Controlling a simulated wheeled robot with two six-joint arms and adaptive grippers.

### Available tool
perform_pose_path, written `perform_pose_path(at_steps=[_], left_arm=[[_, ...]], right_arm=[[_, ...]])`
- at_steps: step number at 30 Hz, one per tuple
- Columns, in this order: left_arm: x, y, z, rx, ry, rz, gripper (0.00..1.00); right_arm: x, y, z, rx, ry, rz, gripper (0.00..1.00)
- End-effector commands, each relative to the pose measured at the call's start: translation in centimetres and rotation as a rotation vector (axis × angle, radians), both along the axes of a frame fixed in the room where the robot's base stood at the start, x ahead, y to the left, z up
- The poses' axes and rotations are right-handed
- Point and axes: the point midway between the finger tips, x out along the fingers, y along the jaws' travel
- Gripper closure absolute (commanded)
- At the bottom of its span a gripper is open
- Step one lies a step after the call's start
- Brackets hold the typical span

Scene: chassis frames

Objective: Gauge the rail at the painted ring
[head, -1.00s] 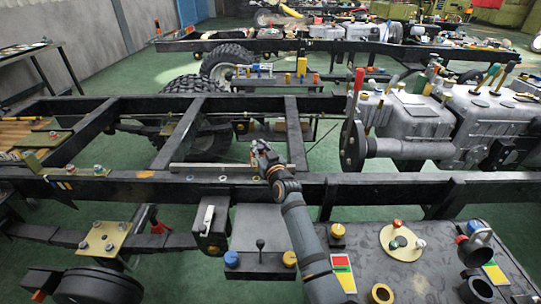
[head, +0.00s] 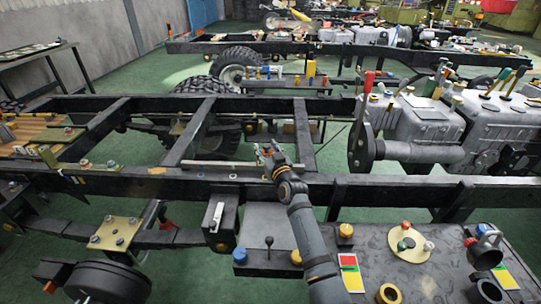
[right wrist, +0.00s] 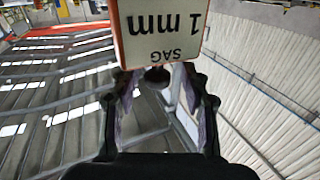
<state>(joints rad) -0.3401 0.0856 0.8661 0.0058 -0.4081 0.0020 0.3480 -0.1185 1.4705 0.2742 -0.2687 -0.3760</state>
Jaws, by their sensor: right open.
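The dark near rail (head: 400,190) runs across the head view. It bears an orange-tan patch (head: 157,170) and a small pale ring mark (head: 233,176); I cannot tell which is the painted ring. A long pale bar (head: 215,166) lies along the rail's far side, passing behind my right gripper (head: 268,152). That gripper is open above the rail. In the right wrist view a pale, orange-edged plate (right wrist: 163,30) reads "1 mm SAG" upside down. A dark round knob (right wrist: 157,76) shows below it, between my spread fingers. My left gripper is not in view.
Crossmembers (head: 190,135) join the near rail to the far rail. A grey engine (head: 430,125) stands at right. A dark bench (head: 430,265) with a yellow-red card (head: 350,272) and knobs is in front. A blue knob (head: 239,255) stands near my right arm.

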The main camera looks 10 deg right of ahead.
Motion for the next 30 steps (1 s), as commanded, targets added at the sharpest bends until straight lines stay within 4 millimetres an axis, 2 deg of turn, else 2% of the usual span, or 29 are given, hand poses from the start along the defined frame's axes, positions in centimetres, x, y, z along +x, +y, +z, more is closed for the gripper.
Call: perform_pose_path(at_steps=[9,14,19,30], left_arm=[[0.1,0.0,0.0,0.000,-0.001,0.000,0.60],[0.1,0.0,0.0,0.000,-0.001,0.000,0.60],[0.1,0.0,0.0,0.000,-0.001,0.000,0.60],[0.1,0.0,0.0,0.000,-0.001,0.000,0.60]], right_arm=[[-7.5,-0.8,-0.2,0.002,0.004,0.000,0.54],[-10.1,-1.1,-0.1,0.002,0.003,0.000,0.54],[-11.1,-1.2,-0.1,0.002,0.002,0.000,0.54],[-11.1,-1.2,0.0,0.001,0.002,0.001,0.54]])
